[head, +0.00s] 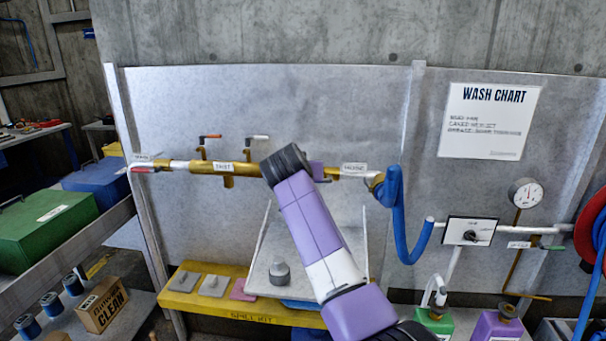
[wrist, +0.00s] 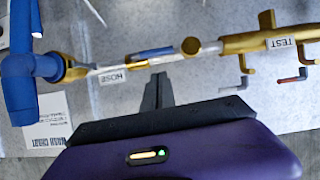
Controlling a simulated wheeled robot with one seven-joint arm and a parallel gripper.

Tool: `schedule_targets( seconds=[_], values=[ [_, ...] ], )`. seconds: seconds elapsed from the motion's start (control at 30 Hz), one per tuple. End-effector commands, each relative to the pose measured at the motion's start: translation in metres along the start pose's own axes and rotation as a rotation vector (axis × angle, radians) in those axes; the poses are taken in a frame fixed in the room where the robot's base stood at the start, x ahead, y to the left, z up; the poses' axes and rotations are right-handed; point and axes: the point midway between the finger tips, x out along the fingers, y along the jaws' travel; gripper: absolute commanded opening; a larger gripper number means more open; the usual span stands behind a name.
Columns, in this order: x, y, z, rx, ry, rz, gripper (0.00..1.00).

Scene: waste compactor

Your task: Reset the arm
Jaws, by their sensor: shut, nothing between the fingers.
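My arm (head: 318,235) reaches up from the lower right in the head view, its dark end joint (head: 285,164) in front of the brass pipe. That view hides my fingertips. In the wrist view my gripper (wrist: 158,80) is shut and empty, its dark fingers pointing at the pipe. The tips appear just below a blue-handled part (wrist: 150,53) of the pipe; I cannot tell whether they touch it.
A yellow spill kit shelf (head: 250,313) is below. A gauge (head: 525,193) is right.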

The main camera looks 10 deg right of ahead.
Motion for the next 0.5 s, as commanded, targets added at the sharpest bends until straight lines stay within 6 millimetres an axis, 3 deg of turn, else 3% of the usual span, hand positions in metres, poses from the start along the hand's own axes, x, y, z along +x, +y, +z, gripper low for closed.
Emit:
schedule_targets(
  seconds=[0.3, 0.5],
  values=[
    [0.000, -0.006, -0.009, -0.035, 0.036, -0.026, 0.00],
    [-0.026, -0.029, -0.061, -0.052, 0.209, -0.136, 0.00]
  ],
)
